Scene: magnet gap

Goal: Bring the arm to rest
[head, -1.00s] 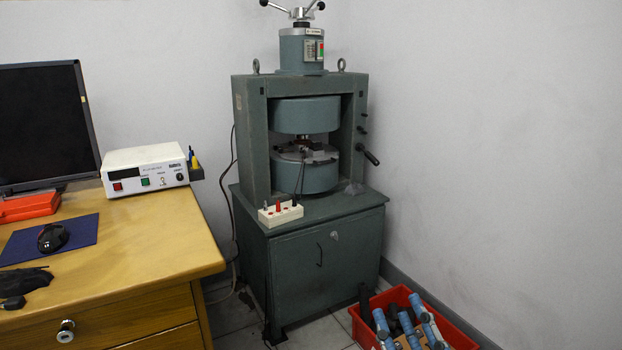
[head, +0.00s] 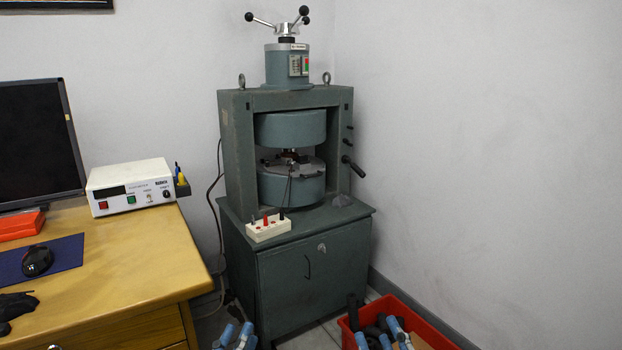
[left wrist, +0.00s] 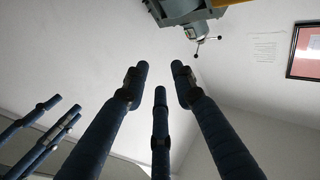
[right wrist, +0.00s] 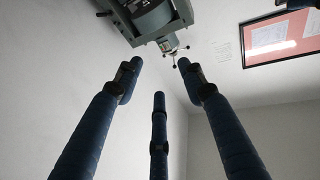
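My left gripper (head: 236,338) shows at the bottom edge of the head view, low in front of the grey-green cabinet. In the left wrist view (left wrist: 159,76) its dark fingers are spread apart with nothing between them. My right gripper (head: 384,336) shows at the bottom edge, overlapping the red bin in the picture. In the right wrist view (right wrist: 160,74) its fingers are also spread and empty. The electromagnet (head: 291,129) stands on the cabinet, with a small fixture in the gap between its round poles. Most of both arms is out of view.
A red bin (head: 436,338) stands on the floor at the lower right. A wooden desk (head: 130,255) on the left carries a monitor (head: 38,145), a white meter box (head: 132,187) and a mouse (head: 37,260). A white terminal block (head: 268,229) sits on the cabinet top (head: 335,215). Walls close off the corner.

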